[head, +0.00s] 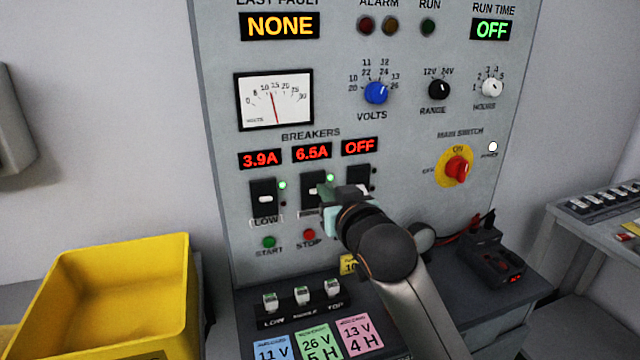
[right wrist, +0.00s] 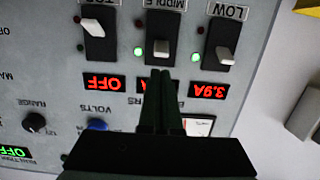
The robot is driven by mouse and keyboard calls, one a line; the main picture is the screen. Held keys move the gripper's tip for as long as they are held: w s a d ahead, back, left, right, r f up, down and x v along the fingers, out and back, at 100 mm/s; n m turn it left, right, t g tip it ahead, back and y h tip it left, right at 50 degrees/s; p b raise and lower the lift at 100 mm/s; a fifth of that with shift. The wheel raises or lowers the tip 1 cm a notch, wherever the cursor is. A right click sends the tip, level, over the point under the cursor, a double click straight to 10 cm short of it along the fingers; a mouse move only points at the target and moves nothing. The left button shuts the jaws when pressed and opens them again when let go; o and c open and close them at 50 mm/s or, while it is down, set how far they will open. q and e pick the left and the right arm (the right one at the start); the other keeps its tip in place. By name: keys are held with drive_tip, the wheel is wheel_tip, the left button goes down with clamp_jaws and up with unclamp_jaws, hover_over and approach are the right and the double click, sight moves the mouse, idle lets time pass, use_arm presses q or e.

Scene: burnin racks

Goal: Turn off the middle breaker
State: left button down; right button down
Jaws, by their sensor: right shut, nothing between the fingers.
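The middle breaker (right wrist: 160,48) is a black switch with a pale lever. Its green light is lit, and the red display above it in the head view reads 6.5A. My right gripper (right wrist: 161,74) is shut and empty, with its fingertips at the lower edge of the middle breaker in the upside-down right wrist view, close to the lever. I cannot tell whether they touch it. In the head view my right gripper (head: 326,192) partly covers the middle breaker (head: 308,183). My left gripper is not in view.
The low breaker (head: 263,197) on the left shows 3.9A with a lit green light. The top breaker (right wrist: 96,35) shows OFF. Start (head: 269,242) and stop (head: 309,235) buttons sit below. A yellow bin (head: 120,290) stands left, and a red main switch (head: 457,169) is right.

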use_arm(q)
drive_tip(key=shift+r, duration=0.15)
use_arm(e)
drive_tip(key=shift+x, duration=2.1)
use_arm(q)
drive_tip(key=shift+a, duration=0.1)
use_arm(e)
drive_tip(key=shift+d, duration=0.1)
